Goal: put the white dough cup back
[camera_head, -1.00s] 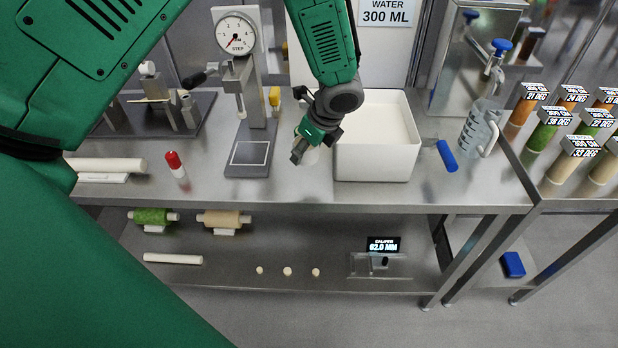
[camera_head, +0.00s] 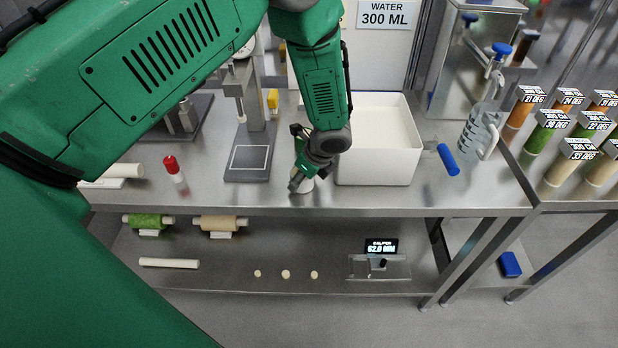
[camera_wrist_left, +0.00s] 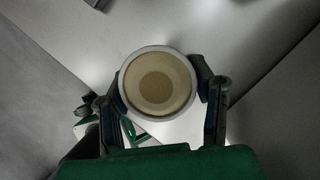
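The white dough cup (camera_wrist_left: 124,84) shows from above in the left wrist view, round with a white rim and beige inside. My left gripper (camera_wrist_left: 160,92) has a finger against each side of it. In the head view my left gripper (camera_head: 299,178) is over the bench just left of the white bin, with a bit of the white cup (camera_head: 306,186) showing under it. The gripper hides most of the cup there. I cannot tell whether the cup touches the bench top. My right gripper is not in view.
The white bin (camera_head: 376,168) stands close to the right of the gripper. A gauge press with a dark base (camera_head: 248,164) is to the left, and a red-capped bottle (camera_head: 173,169) further left. A blue-handled tool (camera_head: 447,160) lies to the right. The bench's front edge is near.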

